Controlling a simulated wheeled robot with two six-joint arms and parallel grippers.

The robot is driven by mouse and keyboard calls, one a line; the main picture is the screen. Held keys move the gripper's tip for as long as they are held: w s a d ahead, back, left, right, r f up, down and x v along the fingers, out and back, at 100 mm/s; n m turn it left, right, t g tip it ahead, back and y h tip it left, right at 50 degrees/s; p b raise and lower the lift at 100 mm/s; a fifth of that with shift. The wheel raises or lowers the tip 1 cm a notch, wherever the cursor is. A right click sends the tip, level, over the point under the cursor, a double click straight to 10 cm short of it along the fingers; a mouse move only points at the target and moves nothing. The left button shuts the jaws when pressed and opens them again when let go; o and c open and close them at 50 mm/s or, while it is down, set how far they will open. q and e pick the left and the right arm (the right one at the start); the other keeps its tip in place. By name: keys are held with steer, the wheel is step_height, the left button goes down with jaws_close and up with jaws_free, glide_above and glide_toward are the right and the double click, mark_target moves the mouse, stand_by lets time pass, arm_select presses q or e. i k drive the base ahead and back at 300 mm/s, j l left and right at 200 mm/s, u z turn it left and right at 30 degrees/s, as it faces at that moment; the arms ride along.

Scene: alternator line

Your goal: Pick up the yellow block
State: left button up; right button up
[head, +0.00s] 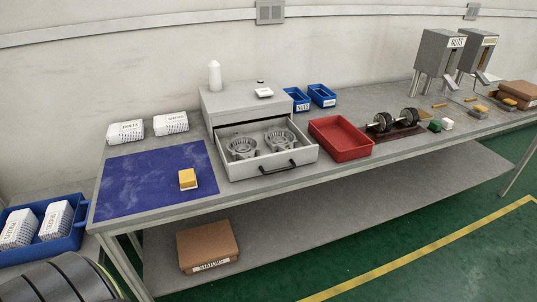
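The yellow block (188,178) lies on the right part of the dark blue mat (140,182), at the left end of the grey workbench. Its top is yellow and its front side looks whitish. Nothing touches it or covers it. Neither of my grippers shows in the head view.
An open grey drawer (249,170) with two round metal parts stands right of the mat. A red tray (325,146) and two small blue bins (322,98) are farther right. White packages (125,132) stand behind the mat. A blue crate (78,222) with white packages is at the left.

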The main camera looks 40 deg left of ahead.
mark_target(187, 179)
steer(key=u, duration=1)
